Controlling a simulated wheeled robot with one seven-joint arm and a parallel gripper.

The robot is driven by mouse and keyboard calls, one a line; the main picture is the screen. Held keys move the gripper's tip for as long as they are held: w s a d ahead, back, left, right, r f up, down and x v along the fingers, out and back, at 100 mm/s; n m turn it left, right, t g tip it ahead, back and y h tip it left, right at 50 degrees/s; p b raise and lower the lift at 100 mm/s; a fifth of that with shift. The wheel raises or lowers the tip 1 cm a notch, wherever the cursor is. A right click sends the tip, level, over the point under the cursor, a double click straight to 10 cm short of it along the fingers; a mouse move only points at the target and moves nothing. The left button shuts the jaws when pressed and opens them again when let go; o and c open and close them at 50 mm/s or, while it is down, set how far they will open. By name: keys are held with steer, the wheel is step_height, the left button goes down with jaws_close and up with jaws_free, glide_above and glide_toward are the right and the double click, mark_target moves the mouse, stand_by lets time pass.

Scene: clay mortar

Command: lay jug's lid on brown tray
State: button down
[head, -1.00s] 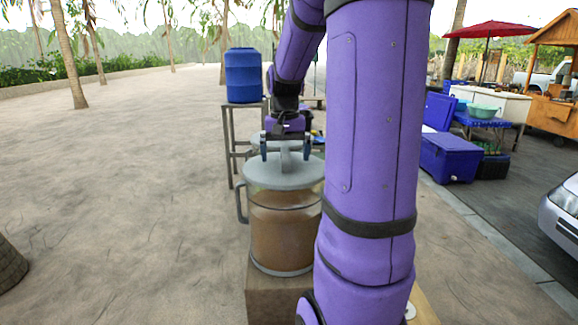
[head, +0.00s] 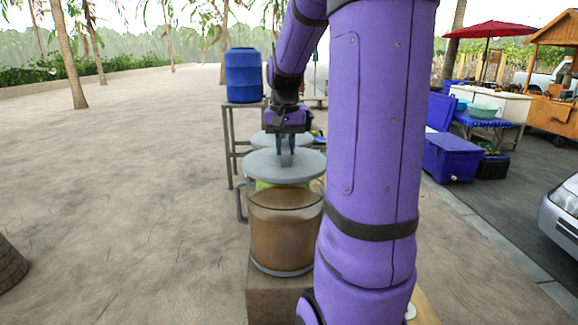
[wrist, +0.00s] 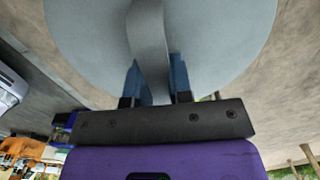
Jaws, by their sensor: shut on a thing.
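The jug (head: 285,235) is clear with a grey handle on its left and brown liquid inside. It stands upright on a brown block. The jug's lid (head: 268,172) is a flat grey disc, raised just above the jug's rim. My gripper (head: 285,149) is shut on the upright grip at the lid's centre. In the wrist view, the two blue fingers of my gripper (wrist: 155,85) stand on either side of the grip, and the lid (wrist: 85,40) fills the upper middle. I cannot make out the brown tray; my arm hides much of the area to the right of the jug.
Another grey round top (head: 262,138) shows just behind the lid. A blue barrel (head: 244,75) stands on a stand behind it. Blue coolers (head: 450,160) and a silver car (head: 562,220) are at right. The paved ground at left is clear.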

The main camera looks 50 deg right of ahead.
mark_target(286, 142)
steer(key=shift+r, duration=1.75)
steer(key=shift+s, duration=0.1)
